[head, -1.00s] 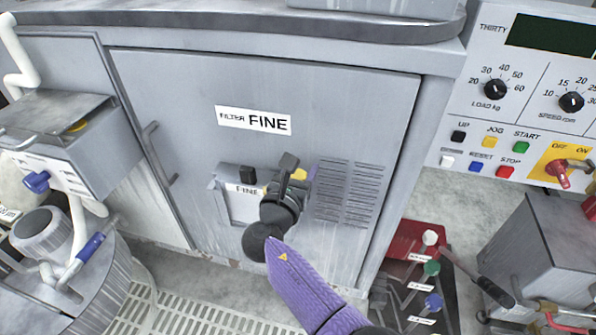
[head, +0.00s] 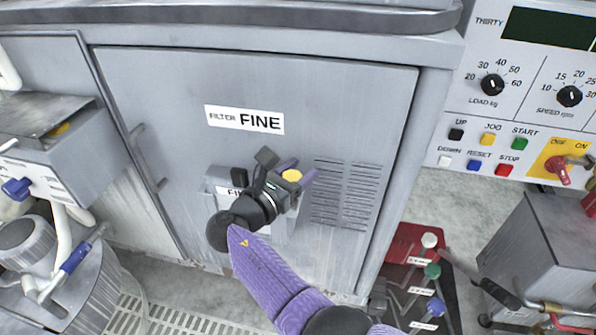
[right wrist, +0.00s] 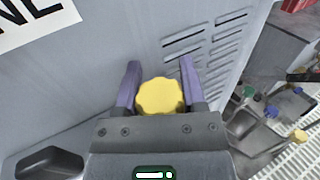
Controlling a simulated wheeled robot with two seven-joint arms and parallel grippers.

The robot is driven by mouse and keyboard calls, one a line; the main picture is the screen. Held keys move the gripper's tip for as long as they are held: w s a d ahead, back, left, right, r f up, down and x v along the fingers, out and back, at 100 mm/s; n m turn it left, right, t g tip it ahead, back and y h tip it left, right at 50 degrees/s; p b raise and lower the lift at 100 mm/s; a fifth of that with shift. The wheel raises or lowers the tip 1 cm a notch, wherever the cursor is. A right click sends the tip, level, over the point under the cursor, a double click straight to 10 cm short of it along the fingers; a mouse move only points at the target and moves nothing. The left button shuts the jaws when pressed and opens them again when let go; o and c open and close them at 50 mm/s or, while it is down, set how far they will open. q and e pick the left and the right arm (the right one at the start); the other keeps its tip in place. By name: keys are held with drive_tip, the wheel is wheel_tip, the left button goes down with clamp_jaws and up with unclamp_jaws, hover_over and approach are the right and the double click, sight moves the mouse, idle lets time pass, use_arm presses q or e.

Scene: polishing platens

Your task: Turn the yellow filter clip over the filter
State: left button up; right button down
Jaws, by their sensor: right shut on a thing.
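The yellow filter clip (head: 291,175) shows at the front of the grey cabinet, at the right edge of the filter. It also shows in the right wrist view as a round, scalloped yellow knob (right wrist: 160,97). The filter (head: 228,191), labelled FINE, is mostly hidden behind my right arm. My right gripper (right wrist: 160,75) has its two purple fingers on either side of the clip and is shut on it. In the head view my wrist hides part of the fingers. My left gripper is not in view.
The cabinet door (head: 160,85) has a FILTER FINE label and vent slots (head: 345,195) right of the clip. A control panel (head: 510,120) stands at the right. A red-backed rack (head: 410,240) with coloured caps is at the lower right.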

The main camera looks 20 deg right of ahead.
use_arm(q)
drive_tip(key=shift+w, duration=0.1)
use_arm(e)
drive_tip(key=shift+c, duration=2.2)
unclamp_jaws()
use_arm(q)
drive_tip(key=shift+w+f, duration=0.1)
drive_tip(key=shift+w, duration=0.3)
use_arm(e)
drive_tip(key=shift+s+a, duration=0.1)
drive_tip(key=shift+a, duration=0.15)
use_arm(q)
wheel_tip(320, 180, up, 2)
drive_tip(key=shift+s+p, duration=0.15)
drive_tip(key=shift+p, duration=0.9)
use_arm(e)
drive_tip(key=v, duration=0.9)
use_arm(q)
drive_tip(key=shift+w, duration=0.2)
use_arm(e)
drive_tip(key=shift+s+a, duration=0.1)
